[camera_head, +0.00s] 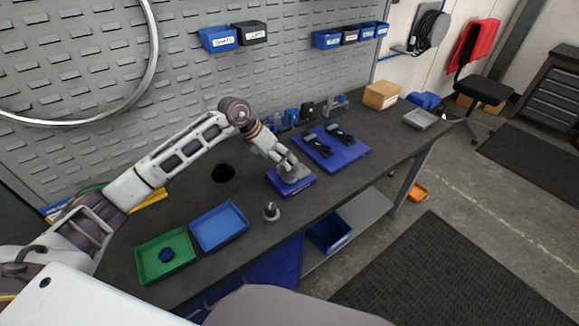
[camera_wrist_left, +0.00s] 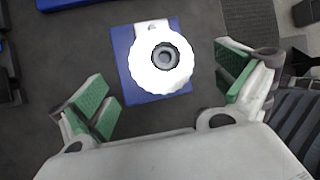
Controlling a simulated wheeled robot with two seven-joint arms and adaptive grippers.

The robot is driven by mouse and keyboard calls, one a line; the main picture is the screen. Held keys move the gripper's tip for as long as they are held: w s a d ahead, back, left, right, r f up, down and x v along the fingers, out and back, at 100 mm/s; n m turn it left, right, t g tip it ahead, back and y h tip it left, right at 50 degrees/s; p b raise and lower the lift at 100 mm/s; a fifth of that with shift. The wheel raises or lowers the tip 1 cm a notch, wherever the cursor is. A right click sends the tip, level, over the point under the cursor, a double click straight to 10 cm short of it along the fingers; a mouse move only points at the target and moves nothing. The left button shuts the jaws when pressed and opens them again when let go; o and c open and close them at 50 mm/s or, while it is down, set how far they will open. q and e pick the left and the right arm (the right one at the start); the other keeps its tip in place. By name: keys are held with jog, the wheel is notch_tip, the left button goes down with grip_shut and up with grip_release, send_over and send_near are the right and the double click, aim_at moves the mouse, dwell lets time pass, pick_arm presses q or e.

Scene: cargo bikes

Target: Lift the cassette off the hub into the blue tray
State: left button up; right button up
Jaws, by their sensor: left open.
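A bright white toothed disc, which looks like the cassette (camera_wrist_left: 142,77), lies around a dark round hub (camera_wrist_left: 166,57) on a blue base plate (camera_wrist_left: 122,45). In the head view the blue base plate (camera_head: 302,186) is partly covered by my left gripper (camera_head: 289,172), which hides most of the cassette. My left gripper also shows in the left wrist view (camera_wrist_left: 165,92), open and empty, its green-padded fingers spread left and right of the disc without touching it. The blue tray (camera_head: 218,227) stands empty on the bench, left of the base plate. My right gripper is not in view.
A blue mat (camera_head: 350,155) with black tools lies to the right, a cardboard box (camera_head: 381,95) beyond.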

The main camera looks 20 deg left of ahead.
pick_arm(q)
jog(key=shift+p+x, duration=0.35)
jog(key=shift+x, duration=1.25)
jog(key=shift+w+d, duration=0.1)
jog(key=shift+w, duration=0.05)
jog(key=shift+f, duration=0.1)
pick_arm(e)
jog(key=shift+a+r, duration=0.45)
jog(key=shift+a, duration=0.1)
pick_arm(q)
jog(key=shift+c, duration=0.5)
jog(key=c, duration=1.4)
jog(key=shift+c, duration=1.2)
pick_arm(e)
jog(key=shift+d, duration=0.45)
